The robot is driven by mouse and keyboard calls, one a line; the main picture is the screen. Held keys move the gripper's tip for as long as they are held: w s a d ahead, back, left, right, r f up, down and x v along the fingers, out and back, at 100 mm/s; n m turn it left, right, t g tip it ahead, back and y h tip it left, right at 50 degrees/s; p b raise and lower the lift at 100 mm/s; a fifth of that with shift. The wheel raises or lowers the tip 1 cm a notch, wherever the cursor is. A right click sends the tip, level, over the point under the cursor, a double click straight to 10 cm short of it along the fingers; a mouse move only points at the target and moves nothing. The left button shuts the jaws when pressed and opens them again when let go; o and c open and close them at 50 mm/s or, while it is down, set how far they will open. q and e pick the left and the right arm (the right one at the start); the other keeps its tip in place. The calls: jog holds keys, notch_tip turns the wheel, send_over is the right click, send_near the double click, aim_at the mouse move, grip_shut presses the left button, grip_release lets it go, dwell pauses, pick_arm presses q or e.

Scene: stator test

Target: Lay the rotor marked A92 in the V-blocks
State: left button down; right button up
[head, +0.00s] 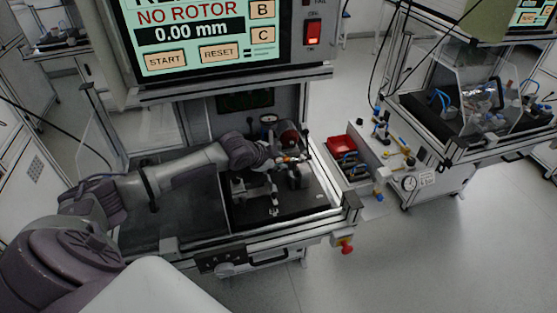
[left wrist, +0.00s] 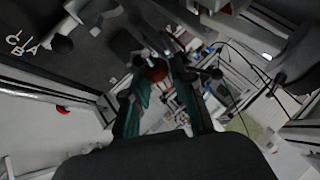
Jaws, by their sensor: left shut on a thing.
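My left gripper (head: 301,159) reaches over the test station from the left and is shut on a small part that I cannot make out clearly. In the left wrist view its two teal-edged fingers (left wrist: 164,98) reach forward, with a dark reddish round shape (left wrist: 156,70) between or behind them. Pale metal supports (head: 257,192), possibly the V-blocks, stand on the black bed below and left of the gripper. No A92 mark is readable. My right gripper is not in view.
The station screen (head: 190,30) reads NO ROTOR and 0.00 mm. A dial gauge (head: 268,119) and a black-knobbed lever (head: 306,132) stand near the gripper. Right of the station, a side cart holds a red tray (head: 341,144).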

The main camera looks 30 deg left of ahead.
pick_arm(q)
jog(key=shift+f+b, duration=2.3)
jog(key=shift+f, duration=0.2)
jog(key=shift+r+p, duration=0.2)
jog(key=shift+p, duration=0.1)
jog(key=shift+s+p, duration=0.1)
jog(key=shift+p, duration=0.2)
jog(key=shift+f, duration=0.3)
jog(key=shift+f+b, duration=0.5)
jog(key=shift+f, duration=0.25)
jog(key=shift+f, duration=0.25)
jog(key=c, duration=0.9)
grip_release()
jog(key=shift+o, duration=0.2)
